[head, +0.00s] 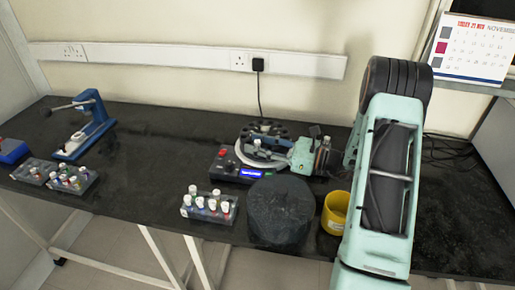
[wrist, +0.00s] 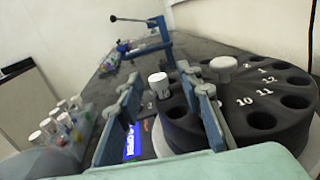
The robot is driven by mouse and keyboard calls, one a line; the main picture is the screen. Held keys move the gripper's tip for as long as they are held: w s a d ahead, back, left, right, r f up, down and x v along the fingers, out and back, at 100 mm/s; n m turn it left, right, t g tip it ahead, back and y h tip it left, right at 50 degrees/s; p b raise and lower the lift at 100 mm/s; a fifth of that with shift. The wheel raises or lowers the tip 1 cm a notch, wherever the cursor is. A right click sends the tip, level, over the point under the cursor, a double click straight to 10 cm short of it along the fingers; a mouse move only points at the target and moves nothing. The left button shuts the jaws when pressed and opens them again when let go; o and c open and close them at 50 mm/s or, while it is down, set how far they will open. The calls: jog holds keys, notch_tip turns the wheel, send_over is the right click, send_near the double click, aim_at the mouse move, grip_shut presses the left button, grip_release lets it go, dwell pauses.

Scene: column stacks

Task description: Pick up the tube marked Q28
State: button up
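My gripper (wrist: 160,80) is open, its two blue fingers apart. In the head view my gripper (head: 291,156) reaches in from the right beside the rotor machine (head: 226,166). A rack of capped tubes (head: 209,206) stands at the front edge; it shows at the left in the wrist view (wrist: 60,128). No marking Q28 is legible on any tube.
A black round block (head: 280,212) and a yellow ring-shaped container (head: 335,212) stand right of the rack. More tube racks (head: 72,180) and a blue lever device (head: 88,128) stand at the left. The black bench (head: 150,150) is clear between them.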

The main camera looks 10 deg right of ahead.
jog(key=shift+c, duration=0.3)
jog(key=c, duration=0.7)
jog(key=shift+c, duration=0.2)
